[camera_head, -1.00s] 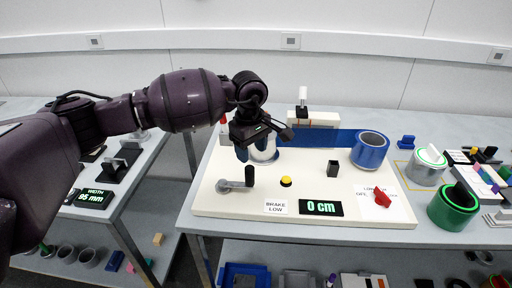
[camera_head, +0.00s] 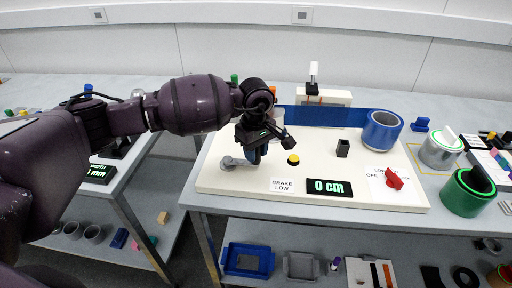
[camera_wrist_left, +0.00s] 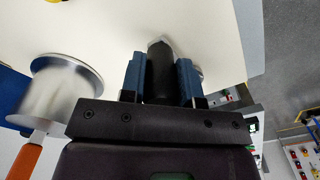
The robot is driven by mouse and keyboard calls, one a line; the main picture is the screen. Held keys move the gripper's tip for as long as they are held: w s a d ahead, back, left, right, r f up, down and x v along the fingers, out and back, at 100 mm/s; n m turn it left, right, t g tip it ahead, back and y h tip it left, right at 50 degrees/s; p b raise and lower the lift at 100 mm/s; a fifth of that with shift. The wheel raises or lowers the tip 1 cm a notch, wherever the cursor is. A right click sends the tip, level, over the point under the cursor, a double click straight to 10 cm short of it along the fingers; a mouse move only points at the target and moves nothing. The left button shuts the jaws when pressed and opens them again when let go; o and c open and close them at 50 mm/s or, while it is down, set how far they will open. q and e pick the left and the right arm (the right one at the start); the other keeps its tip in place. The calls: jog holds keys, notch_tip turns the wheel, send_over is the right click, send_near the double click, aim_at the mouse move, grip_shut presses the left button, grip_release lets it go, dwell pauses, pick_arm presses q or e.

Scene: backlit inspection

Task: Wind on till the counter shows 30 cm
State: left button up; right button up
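The winding rig's pale base board (camera_head: 330,201) stands on the bench. Its grey crank (camera_head: 232,162) is at the left front, with the black upright handle (camera_wrist_left: 160,72) between the blue fingers of my left gripper (camera_wrist_left: 162,75). The fingers appear pressed on both sides of the handle, with no visible gap. In the head view, my left gripper (camera_head: 254,151) hides most of this handle. The counter (camera_head: 329,187) reads 0 cm. A blue web (camera_head: 335,117) runs left from the blue roll (camera_head: 382,131). My right gripper is not in view.
A yellow button (camera_head: 293,159), a "BRAKE LOW" sign (camera_head: 283,185) and a red knob (camera_head: 393,181) are on the board. A green roll (camera_head: 468,192) and a grey-white roll (camera_head: 441,151) stand to the right.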

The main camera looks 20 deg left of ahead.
pick_arm(q)
jog(key=shift+r, duration=0.1)
dwell(0.4)
jog(key=shift+s+r+p, duration=0.15)
jog(key=shift+s+p, duration=0.45)
jog(key=shift+s, duration=1)
